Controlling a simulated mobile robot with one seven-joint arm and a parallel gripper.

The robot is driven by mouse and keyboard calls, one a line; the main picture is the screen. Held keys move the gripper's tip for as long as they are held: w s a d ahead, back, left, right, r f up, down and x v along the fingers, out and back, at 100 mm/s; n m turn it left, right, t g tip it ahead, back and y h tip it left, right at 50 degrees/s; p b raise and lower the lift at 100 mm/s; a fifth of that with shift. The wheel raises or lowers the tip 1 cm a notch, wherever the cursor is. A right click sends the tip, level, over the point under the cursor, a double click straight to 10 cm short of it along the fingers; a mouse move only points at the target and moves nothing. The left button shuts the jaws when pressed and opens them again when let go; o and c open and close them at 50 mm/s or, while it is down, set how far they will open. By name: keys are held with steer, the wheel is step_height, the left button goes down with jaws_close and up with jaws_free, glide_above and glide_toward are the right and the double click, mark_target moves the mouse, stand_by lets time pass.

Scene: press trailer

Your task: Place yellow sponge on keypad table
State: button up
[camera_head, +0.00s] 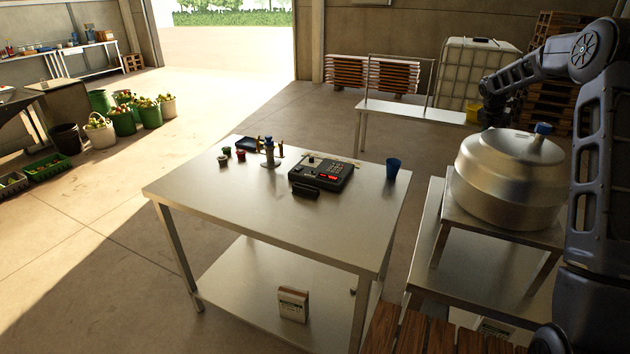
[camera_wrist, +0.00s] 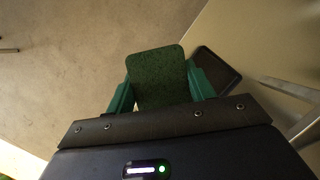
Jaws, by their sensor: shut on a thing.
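My gripper (camera_wrist: 160,90) is shut on the sponge (camera_wrist: 157,72), with a green finger on either side of it. The face turned to the wrist camera is dark green and rough. In the head view my gripper (camera_head: 490,115) is at the right, behind the metal vessel, and a small patch of yellow shows there. The keypad table (camera_head: 220,195) stands at the middle, left of my gripper and well apart from it. The black keypad device (camera_head: 322,174) with red lit digits sits on its top.
A large metal vessel (camera_head: 508,175) stands to the right. A narrow white table (camera_head: 410,112) is behind.

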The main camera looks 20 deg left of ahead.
steer(key=s+a+n, duration=0.1)
steer(key=s+a, duration=0.3)
steer(key=a, duration=0.7)
steer(key=s+a+n, duration=0.1)
steer(key=s+a, duration=0.2)
steer(key=a, duration=0.8)
steer(key=n+t+y, duration=0.1)
steer(key=n+y, duration=0.2)
steer(key=n, duration=0.4)
glide_above(290, 213)
steer(key=s, duration=0.1)
steer(key=shift+t, duration=0.3)
steer(key=f, duration=1.9)
steer(key=shift+s+f, duration=0.25)
steer(key=shift+f, duration=0.05)
steer(key=shift+f, duration=0.15)
steer(key=o, duration=0.9)
